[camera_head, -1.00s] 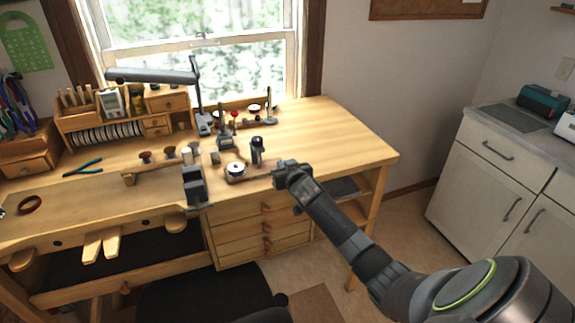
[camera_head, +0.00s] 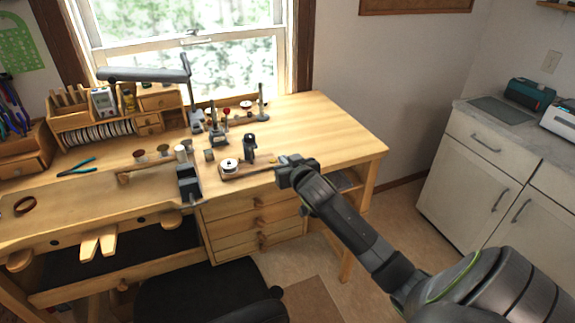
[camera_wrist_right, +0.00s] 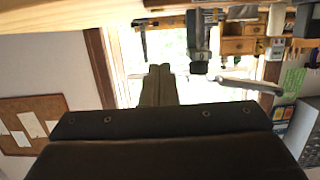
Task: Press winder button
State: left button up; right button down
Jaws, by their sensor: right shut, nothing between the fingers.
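The winder (camera_head: 249,148) stands on the right half of the wooden workbench, a dark upright on a small wooden base with a white-and-dark round spool (camera_head: 230,164) at its left. Its button is too small to make out. My right gripper (camera_head: 283,160) is just right of the winder's base, pointing left over the bench's front edge. In the right wrist view, which looks upside down, its two fingers (camera_wrist_right: 158,86) are together and empty. A grey upright with a black end (camera_wrist_right: 199,45) shows beyond them; I cannot tell whether it is the winder. My left gripper is not in view.
The workbench (camera_head: 320,125) has clear room at its right end. A desk lamp (camera_head: 145,75), small stands and a wooden organizer (camera_head: 100,125) fill its back left. A dark vise-like block (camera_head: 188,183) sits on the front edge. A black chair (camera_head: 200,292) stands below.

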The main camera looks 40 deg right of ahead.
jog(key=shift+s+a+r, duration=0.1)
jog(key=shift+s+r, duration=0.05)
jog(key=shift+s, duration=0.5)
jog(key=s+f+g, duration=0.3)
jog(key=s+f, duration=0.3)
jog(key=f, duration=0.6)
jog(key=s+f+g, duration=0.2)
jog(key=s+f, duration=0.4)
jog(key=f, duration=0.7)
jog(key=s+f+g, duration=0.3)
jog(key=s+f, duration=0.3)
jog(key=f, duration=0.6)
jog(key=s+a+f+g, duration=0.2)
jog(key=s+f, duration=0.4)
jog(key=s, duration=0.5)
jog(key=s+a+f+n+g+y, duration=0.1)
jog(key=s+a+f, duration=0.3)
jog(key=s, duration=0.8)
jog(key=s+a+f+n+g+y, duration=0.1)
jog(key=s+a+f, duration=0.3)
jog(key=s+f, duration=0.5)
jog(key=s+g, duration=0.1)
jog(key=s, duration=0.1)
jog(key=shift+s+g, duration=0.35)
jog(key=shift+g, duration=0.05)
jog(key=shift+r, duration=0.1)
